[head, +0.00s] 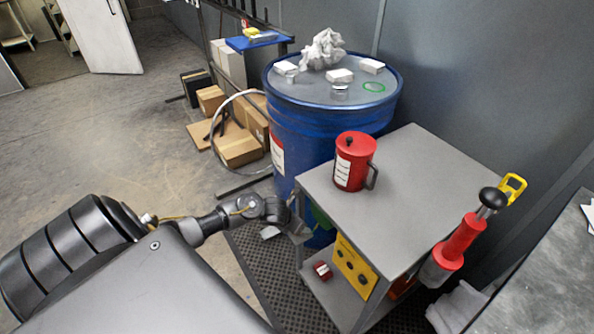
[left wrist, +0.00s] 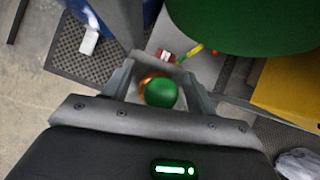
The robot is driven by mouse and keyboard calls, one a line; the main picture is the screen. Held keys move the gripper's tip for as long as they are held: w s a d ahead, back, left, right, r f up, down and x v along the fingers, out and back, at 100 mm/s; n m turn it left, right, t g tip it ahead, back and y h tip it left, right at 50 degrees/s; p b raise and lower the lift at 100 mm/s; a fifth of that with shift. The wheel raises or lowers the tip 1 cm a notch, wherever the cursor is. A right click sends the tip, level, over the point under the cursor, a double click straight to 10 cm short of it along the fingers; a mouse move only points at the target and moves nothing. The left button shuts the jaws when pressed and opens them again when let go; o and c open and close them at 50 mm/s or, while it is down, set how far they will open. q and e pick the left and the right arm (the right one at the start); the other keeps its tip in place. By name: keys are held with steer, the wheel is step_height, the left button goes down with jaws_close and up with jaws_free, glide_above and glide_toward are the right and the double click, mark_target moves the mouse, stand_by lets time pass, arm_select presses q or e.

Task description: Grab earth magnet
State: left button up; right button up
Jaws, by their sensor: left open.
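What appears to be the earth magnet is a round green knob with a copper-coloured rim (left wrist: 160,93). In the left wrist view it lies between the two spread fingers of my left gripper (left wrist: 160,72). I cannot tell whether either finger touches it. A yellow-and-green striped cable (left wrist: 195,50) shows just beyond it. In the head view my open left gripper (head: 287,234) is low beside the near left side of the grey trolley (head: 420,170). I cannot make out the magnet there. My right gripper is not in view.
A large green round part (left wrist: 245,25) crowds the upper right of the wrist view. A blue drum (head: 310,128) stands behind. A red can (head: 354,162) is on the trolley top.

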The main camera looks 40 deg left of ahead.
arm_select(q)
steer(key=shift+w+f, duration=0.15)
jaws_close()
stand_by(0.4)
